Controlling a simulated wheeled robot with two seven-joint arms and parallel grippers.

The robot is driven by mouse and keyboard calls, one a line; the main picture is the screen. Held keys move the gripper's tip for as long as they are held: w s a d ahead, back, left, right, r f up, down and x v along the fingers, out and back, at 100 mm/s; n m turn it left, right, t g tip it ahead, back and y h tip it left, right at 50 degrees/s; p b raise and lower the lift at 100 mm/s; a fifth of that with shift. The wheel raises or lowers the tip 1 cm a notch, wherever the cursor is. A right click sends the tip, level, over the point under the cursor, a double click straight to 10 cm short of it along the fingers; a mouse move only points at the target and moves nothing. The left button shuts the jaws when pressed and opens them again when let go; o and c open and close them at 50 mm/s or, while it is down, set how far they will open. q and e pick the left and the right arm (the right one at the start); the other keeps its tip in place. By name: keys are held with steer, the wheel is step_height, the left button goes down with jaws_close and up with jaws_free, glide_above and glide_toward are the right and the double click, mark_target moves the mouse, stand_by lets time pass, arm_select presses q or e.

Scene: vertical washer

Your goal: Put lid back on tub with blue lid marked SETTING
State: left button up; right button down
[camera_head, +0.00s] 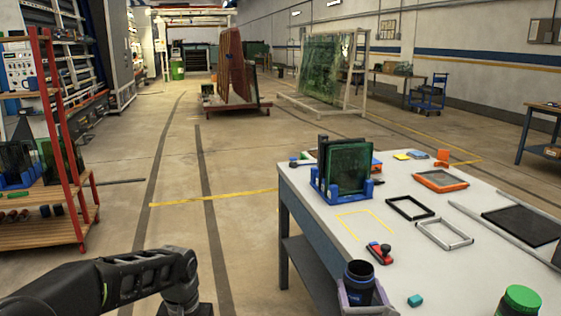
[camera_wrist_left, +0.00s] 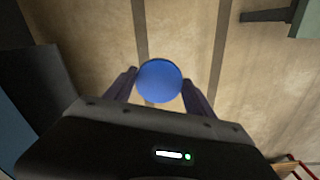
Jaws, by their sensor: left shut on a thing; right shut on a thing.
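A blue round lid (camera_wrist_left: 159,84) is between the fingers of my left gripper (camera_wrist_left: 160,76) in the left wrist view. The gripper is shut on it, with floor below. In the head view my left arm shows at the lower left; its fingers and the lid do not show there. A dark blue open tub (camera_head: 360,272) stands upright at the near left end of the table, its dark mouth facing up. My right gripper (camera_head: 364,298) is shut around the tub, with fingers at its sides. I cannot read any SETTING marking.
A green-lidded tub (camera_head: 518,301) is at the near right of the white table (camera_head: 400,262). A teal block (camera_head: 415,301) and a red tool (camera_head: 380,253) lie near the open tub. Glass panes in a blue rack (camera_head: 325,190) stand farther back.

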arm_select(q)
steer(key=shift+r+p, duration=0.4)
steer(key=shift+r, duration=0.35)
arm_select(e)
steer(key=shift+s+a+y, duration=0.3)
steer(key=shift+s+a, duration=0.15)
steer(key=shift+s, duration=0.05)
arm_select(q)
steer(key=shift+r+p, duration=0.7)
arm_select(e)
steer(key=shift+s+a+f+n, duration=0.2)
steer(key=shift+s+n, duration=0.1)
steer(key=shift+s, duration=0.2)
arm_select(q)
steer(key=shift+r+p, duration=0.55)
steer(key=shift+r, duration=0.05)
arm_select(e)
steer(key=shift+s+d, duration=0.15)
steer(key=shift+d, duration=0.25)
arm_select(q)
steer(key=shift+r, duration=0.25)
arm_select(e)
steer(key=shift+d+f, duration=0.15)
steer(key=shift+d, duration=0.5)
